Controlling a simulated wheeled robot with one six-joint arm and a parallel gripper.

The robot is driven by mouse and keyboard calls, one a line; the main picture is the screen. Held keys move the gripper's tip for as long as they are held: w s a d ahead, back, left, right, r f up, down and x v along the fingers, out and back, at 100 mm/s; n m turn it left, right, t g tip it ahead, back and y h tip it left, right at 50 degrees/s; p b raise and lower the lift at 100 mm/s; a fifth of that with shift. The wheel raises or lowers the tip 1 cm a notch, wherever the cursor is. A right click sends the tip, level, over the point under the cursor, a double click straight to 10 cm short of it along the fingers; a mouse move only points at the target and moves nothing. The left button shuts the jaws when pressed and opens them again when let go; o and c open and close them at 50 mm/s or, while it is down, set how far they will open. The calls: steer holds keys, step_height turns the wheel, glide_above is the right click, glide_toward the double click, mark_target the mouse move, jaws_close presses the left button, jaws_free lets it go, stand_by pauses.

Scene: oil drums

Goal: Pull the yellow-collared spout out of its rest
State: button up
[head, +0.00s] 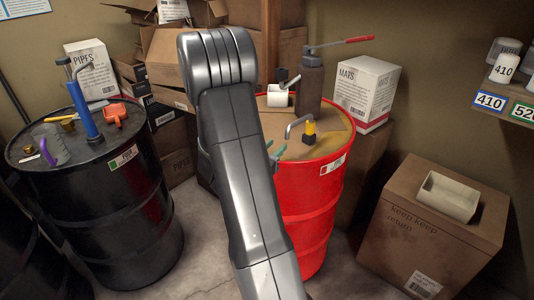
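The yellow-collared spout (310,128) stands on the top of the red drum (310,200), right of my arm. Its bent grey metal pipe (297,122) arches to the left, and its yellow collar sits upright above a small dark seat (308,139), apparently its rest. How deep the spout sits there is too small to tell. My arm crosses the middle of the view and hides the left part of the drum. Small teal pieces (275,156) show at the arm's right edge, left of and below the spout; they may be my gripper's fingertips. The rest of the gripper is hidden.
A white holder (278,96) and a dark pump with a red lever (312,80) stand behind the spout. A black drum (95,190) with a blue pump (85,105) stands left. A carton (425,235) bearing a white trough (448,196) stands right. Boxes crowd the back.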

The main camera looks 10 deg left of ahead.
mark_target(286, 137)
steer(key=p+x, duration=0.1)
steer(key=x, duration=0.7)
jaws_close()
